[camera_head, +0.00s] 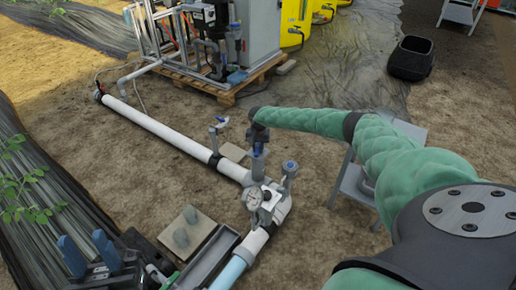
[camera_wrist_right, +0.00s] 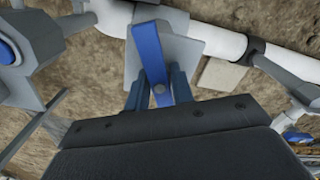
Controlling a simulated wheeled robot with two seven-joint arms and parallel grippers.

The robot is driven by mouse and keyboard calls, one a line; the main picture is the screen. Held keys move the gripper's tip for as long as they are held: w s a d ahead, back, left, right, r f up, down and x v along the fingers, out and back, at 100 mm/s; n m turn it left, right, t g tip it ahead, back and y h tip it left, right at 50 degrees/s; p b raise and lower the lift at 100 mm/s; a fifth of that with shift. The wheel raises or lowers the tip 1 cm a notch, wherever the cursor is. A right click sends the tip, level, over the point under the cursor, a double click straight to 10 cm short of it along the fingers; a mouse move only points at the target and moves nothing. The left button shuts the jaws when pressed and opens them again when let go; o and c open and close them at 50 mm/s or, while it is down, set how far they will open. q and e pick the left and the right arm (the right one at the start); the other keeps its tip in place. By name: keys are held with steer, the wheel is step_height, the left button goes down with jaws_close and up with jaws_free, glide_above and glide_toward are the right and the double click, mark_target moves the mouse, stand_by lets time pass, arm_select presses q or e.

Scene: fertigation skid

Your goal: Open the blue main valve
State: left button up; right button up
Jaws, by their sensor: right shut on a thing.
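The blue valve lever (camera_wrist_right: 151,58) sits on a grey valve body (camera_wrist_right: 185,50) on the white pipe. My right gripper (camera_wrist_right: 157,88) is shut on this lever, with one finger on each side of it in the right wrist view. In the head view my right gripper (camera_head: 257,134) reaches down over the valve (camera_head: 258,165) from above, and hides most of the lever. My left gripper (camera_head: 88,246) is at the lower left, its two blue fingers apart and empty, away from the valve.
A pressure gauge (camera_head: 253,197) and a blue-topped fitting (camera_head: 290,168) stand close by the valve. Another blue-handled valve (camera_head: 219,122) stands along the white pipe (camera_head: 150,123). A grey trough (camera_head: 205,262) and a slab with grey knobs (camera_head: 187,235) lie in front.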

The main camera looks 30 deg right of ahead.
steer(key=n, duration=0.3)
steer(key=shift+s+a+f+n, duration=0.15)
steer(key=shift+f+n, duration=0.1)
steer(key=shift+n, duration=0.15)
steer(key=n, duration=0.3)
steer(key=shift+n, duration=0.4)
steer(key=n, duration=0.3)
steer(key=shift+n, duration=0.4)
steer(key=n, duration=0.3)
steer(key=shift+b, duration=0.35)
steer(key=o, duration=1)
steer(key=shift+o, duration=0.2)
